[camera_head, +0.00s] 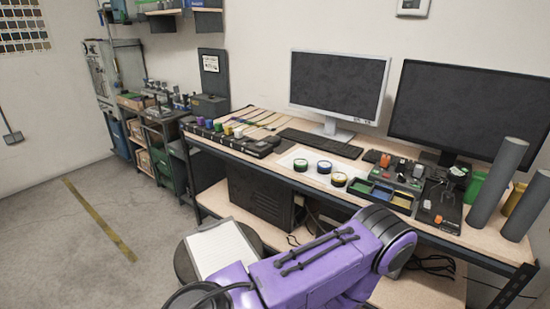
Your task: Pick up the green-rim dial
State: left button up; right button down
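Three small round dials lie on a white sheet (289,157) on the workbench, left of the coloured trays. The leftmost dial (300,165) looks dark green at the rim, the middle one (324,167) looks blue, and the front right one (339,179) looks yellow. They are small, so the rim colours are hard to be sure of. A purple arm link of mine crosses the bottom of the view, in front of the bench. Neither gripper is in view.
The bench (260,167) holds a keyboard (320,143), two monitors (338,85), open parts trays (381,192), a black board with parts (439,207) and tall grey cylinders (497,183) at the right. A stool with papers (217,247) stands in front. Floor (60,240) is clear at left.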

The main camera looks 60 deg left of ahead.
aim_at(300, 165)
jog(key=z, duration=0.2)
jog(key=k, duration=0.05)
jog(key=u, duration=1.3)
